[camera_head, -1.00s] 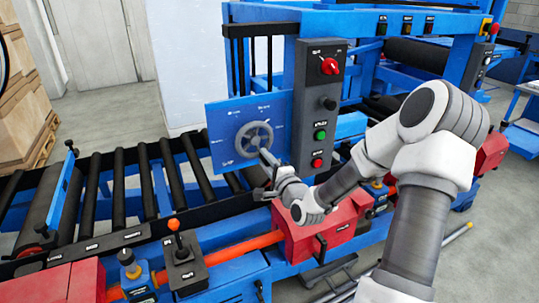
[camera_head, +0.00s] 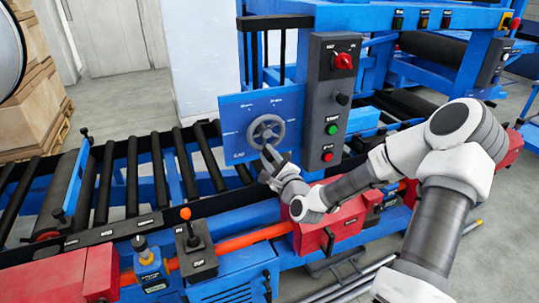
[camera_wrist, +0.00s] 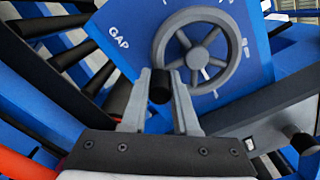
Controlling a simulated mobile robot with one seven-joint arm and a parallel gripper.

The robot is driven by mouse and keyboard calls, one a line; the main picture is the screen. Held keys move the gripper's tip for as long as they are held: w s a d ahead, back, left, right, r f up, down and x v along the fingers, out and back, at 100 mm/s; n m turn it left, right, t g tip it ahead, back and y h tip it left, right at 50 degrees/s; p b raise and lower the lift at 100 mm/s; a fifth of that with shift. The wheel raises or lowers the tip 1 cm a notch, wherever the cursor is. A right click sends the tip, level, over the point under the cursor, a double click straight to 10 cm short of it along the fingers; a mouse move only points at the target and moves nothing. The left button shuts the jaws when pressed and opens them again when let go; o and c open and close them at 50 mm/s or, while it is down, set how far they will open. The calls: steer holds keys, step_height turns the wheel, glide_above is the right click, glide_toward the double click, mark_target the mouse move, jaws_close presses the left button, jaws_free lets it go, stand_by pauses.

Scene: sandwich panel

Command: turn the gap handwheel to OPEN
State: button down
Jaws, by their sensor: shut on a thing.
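The grey spoked gap handwheel (camera_head: 266,131) is mounted on a blue panel (camera_head: 236,108) with white markings. The wrist view shows the wheel (camera_wrist: 202,50) close up, with the word GAP to its left. My gripper (camera_head: 270,153) is at the lower edge of the wheel. In the wrist view, my gripper's two grey fingers (camera_wrist: 160,84) are shut on a short dark cylindrical handle (camera_wrist: 160,92) at the wheel's lower left rim. The wheel's pointer and the small panel labels are too small to read.
A dark control box (camera_head: 334,95) with a red knob and green and red buttons stands right of the panel. Black rollers (camera_head: 160,180) lie to the left.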

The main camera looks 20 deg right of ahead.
steer(key=shift+a+f, duration=0.1)
steer(key=shift+a, duration=0.05)
steer(key=c, duration=0.7)
jaws_free()
steer(key=shift+s, duration=0.1)
steer(key=shift+s+d+p, duration=0.2)
steer(key=shift+s+p, duration=2.55)
steer(key=shift+s, duration=1.6)
steer(key=shift+s+d+p, duration=0.15)
steer(key=shift+s+p, duration=2.55)
steer(key=shift+s, duration=1.6)
